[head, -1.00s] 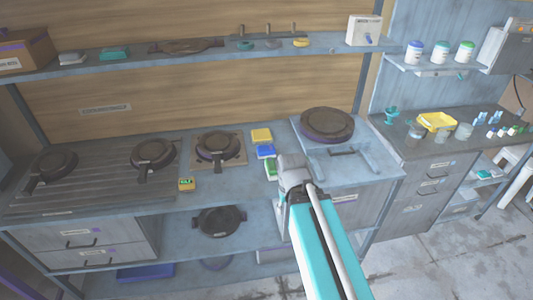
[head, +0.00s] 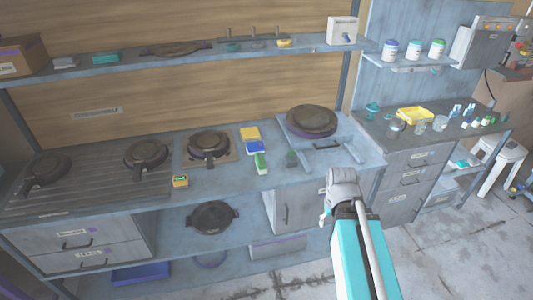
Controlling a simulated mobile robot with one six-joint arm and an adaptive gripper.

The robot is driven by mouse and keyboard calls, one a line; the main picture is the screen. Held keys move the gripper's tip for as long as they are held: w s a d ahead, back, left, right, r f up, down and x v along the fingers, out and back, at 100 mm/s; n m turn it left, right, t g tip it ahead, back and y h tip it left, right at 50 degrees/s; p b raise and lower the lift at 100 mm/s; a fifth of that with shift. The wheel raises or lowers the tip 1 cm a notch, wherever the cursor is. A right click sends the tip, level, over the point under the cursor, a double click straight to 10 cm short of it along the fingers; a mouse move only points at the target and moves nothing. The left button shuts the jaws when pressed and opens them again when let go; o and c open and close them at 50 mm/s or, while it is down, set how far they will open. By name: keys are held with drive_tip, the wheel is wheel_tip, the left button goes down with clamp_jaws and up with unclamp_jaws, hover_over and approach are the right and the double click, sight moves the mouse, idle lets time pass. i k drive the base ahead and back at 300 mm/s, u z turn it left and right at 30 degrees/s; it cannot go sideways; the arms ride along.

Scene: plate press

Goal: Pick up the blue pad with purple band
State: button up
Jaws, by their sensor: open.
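The blue pad (head: 255,147) lies on the grey counter (head: 225,185), right of the middle pan. It lies between a yellow pad (head: 249,134) behind it and a green and white pad (head: 261,163) in front of it. At this size I cannot make out a purple band on it. My turquoise arm rises at the lower right and ends in a grey joint, well to the right of the pads. My gripper's fingers do not show.
Dark pans (head: 209,146) stand to the left of the pads. A round dark press plate (head: 312,121) stands at the right. A shelf (head: 200,58) runs above the counter.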

sight(252, 148)
drive_tip(key=z, duration=0.45)
drive_tip(key=k, duration=0.55)
drive_tip(key=z, duration=0.75)
drive_tip(key=k, duration=0.4)
drive_tip(key=z, duration=0.3)
drive_tip(key=i, duration=1.65)
drive_tip(key=u, duration=0.5)
drive_tip(key=i, duration=0.75)
drive_tip(key=u, duration=1.1)
drive_tip(key=i, duration=0.9)
drive_tip(key=u, duration=0.75)
